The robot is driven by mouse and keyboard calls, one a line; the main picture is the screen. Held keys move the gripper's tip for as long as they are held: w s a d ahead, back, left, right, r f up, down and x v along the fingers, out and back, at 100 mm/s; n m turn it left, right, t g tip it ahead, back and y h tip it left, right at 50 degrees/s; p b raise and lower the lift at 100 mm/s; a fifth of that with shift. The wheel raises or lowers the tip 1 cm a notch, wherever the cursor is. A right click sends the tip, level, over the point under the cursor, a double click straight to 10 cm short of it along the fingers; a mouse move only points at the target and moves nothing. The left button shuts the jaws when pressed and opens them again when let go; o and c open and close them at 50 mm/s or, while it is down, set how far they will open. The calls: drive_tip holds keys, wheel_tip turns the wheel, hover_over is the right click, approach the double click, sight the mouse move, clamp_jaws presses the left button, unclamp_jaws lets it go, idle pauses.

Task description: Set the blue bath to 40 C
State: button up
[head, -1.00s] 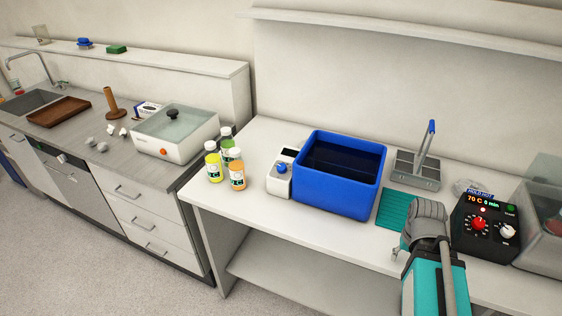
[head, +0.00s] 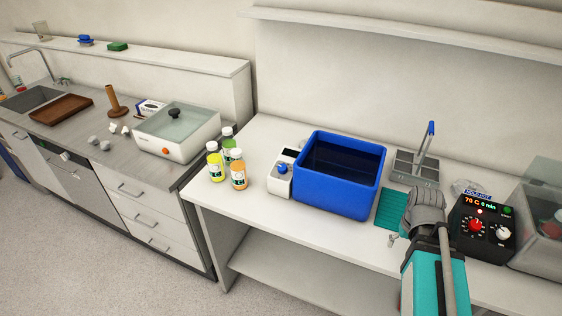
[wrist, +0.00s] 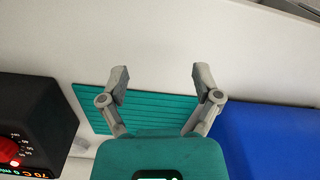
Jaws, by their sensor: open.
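The blue bath (head: 335,190) is an open blue tub with dark liquid, on the white bench in the head view; part of its side shows at the right in the wrist view (wrist: 270,140). A white control box (head: 281,180) with a blue knob (head: 283,169) and a dark display stands against the bath's left side. The display's reading is too small to make out. My gripper (wrist: 159,78) is open and empty above the teal ribbed mat (wrist: 150,102), to the right of the bath.
A black heater box (head: 482,228) reading 70 C, with red and white knobs, stands right of my arm. Three bottles (head: 238,172) stand left of the control box. A grey caddy (head: 415,170) with a blue-tipped handle sits behind the mat. The bench front is clear.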

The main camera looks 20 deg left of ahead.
drive_tip(key=w+a+r+n+p, duration=0.3)
drive_tip(key=a+r+p, duration=0.1)
drive_tip(key=w+a+r+n+p, duration=0.3)
drive_tip(key=a+r+p, duration=0.1)
drive_tip(key=w+a+r+n+p, duration=0.3)
drive_tip(key=a+r+p, duration=0.1)
drive_tip(key=r, duration=0.1)
drive_tip(key=shift+w+a+r+n+t, duration=0.1)
drive_tip(key=shift+a+n+t, duration=0.2)
drive_tip(key=w+a+r+n+y+p, duration=0.1)
drive_tip(key=w+a+r+n+p, duration=0.1)
drive_tip(key=a+n, duration=0.4)
drive_tip(key=w+a+r+n+p, duration=0.1)
drive_tip(key=w+a+n, duration=0.15)
drive_tip(key=a, duration=0.55)
wheel_tip(320, 180, up, 2)
drive_tip(key=r+n+p, duration=0.1)
drive_tip(key=n+p, duration=0.1)
drive_tip(key=n, duration=0.7)
hover_over(282, 167)
drive_tip(key=s+d, duration=0.1)
drive_tip(key=d, duration=0.1)
drive_tip(key=shift+s+a+f, duration=0.15)
drive_tip(key=shift+a+f, duration=0.1)
drive_tip(key=shift+f, duration=0.1)
